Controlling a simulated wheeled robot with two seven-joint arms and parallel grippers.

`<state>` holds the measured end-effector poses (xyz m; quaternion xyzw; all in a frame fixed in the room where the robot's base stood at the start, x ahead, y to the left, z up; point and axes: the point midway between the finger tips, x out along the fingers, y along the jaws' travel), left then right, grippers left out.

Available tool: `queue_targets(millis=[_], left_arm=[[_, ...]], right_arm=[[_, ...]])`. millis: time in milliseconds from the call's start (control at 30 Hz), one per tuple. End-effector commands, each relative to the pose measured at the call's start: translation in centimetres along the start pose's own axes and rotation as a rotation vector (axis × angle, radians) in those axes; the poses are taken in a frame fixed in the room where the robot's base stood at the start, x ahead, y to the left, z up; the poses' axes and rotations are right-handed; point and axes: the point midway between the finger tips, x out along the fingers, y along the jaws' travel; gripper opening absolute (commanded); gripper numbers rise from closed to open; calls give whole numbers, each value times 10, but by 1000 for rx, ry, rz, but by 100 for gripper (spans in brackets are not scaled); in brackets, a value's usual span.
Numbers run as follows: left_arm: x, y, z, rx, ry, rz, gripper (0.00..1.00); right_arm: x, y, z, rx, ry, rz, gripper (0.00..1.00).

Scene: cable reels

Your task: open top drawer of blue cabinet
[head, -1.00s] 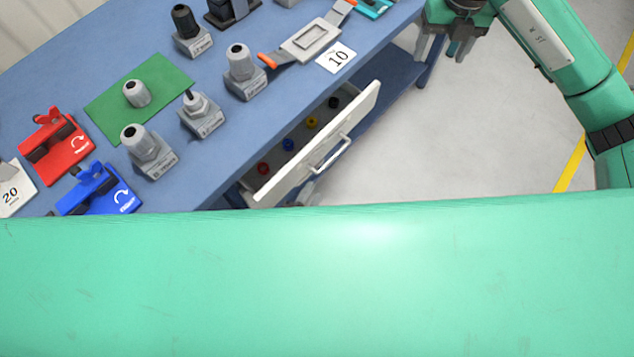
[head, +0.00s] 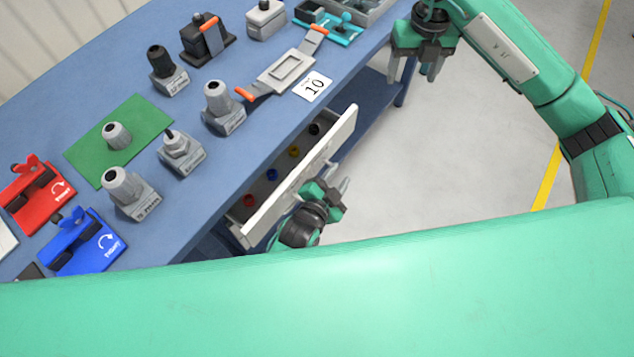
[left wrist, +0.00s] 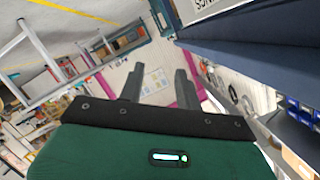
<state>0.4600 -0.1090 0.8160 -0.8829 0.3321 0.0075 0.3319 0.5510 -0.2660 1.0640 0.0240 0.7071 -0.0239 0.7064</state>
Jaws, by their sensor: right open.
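A drawer with a white front (head: 300,178) stands pulled out from under the blue-topped bench (head: 215,215) in the head view. Small red, blue, yellow and black parts lie inside it. My left gripper (head: 338,186) is just outside the drawer front, near its lower end, and hides the handle. In the left wrist view its two fingers (left wrist: 158,78) are spread with nothing between them; whether it touches the drawer front is unclear. My right gripper (head: 414,72) hangs open and empty past the far right end of the drawer.
Grey floor (head: 440,160) is clear right of the drawer. My green body covers the bottom.

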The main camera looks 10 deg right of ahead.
Motion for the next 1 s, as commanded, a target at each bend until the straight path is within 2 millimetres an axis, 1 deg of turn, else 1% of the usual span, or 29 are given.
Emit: queue_targets(millis=[33, 100, 167, 200, 267, 300, 400, 500, 600, 700, 767, 833, 867, 933, 967, 1000], left_arm=[[12, -6, -20, -27, 21, 26, 34], [25, -8, -45, -75, 38, 73, 34], [35, -9, -66, -109, 50, 117, 34], [40, -9, -80, -130, 57, 147, 34], [46, -7, -100, -157, 63, 196, 34], [50, -6, -114, -173, 66, 228, 34], [55, -2, -146, -202, 66, 312, 34], [56, 4, -175, -220, 52, 399, 34], [53, 13, -199, -224, 24, 484, 34], [47, 22, -217, -215, -23, 564, 34], [43, 27, -222, -205, -68, 609, 34], [39, 33, -216, -197, -160, 653, 34], [38, 34, -208, -195, -214, 665, 34], [37, 34, -183, -203, -351, 677, 34], [36, 33, -170, -208, -414, 675, 34], [35, 30, -152, -215, -500, 666, 34]], right_arm=[[0, 0, 0, 0, 0, 0, 67], [0, 0, 0, 0, 0, 0, 67], [0, 0, 0, 0, 0, 0, 67], [0, 0, 0, 0, 0, 0, 67], [0, 0, 0, 0, 0, 0, 67], [0, 0, 0, 0, 0, 0, 67], [0, 0, 0, 0, 0, 0, 67], [0, 0, 0, 0, 0, 0, 67], [0, 0, 0, 0, 0, 0, 67], [0, 0, 0, 0, 0, 0, 67], [0, 0, 0, 0, 0, 0, 67], [0, 0, 0, 0, 0, 0, 67], [0, 0, 0, 0, 0, 0, 67], [0, 0, 0, 0, 0, 0, 67], [0, 0, 0, 0, 0, 0, 67], [0, 0, 0, 0, 0, 0, 67]])
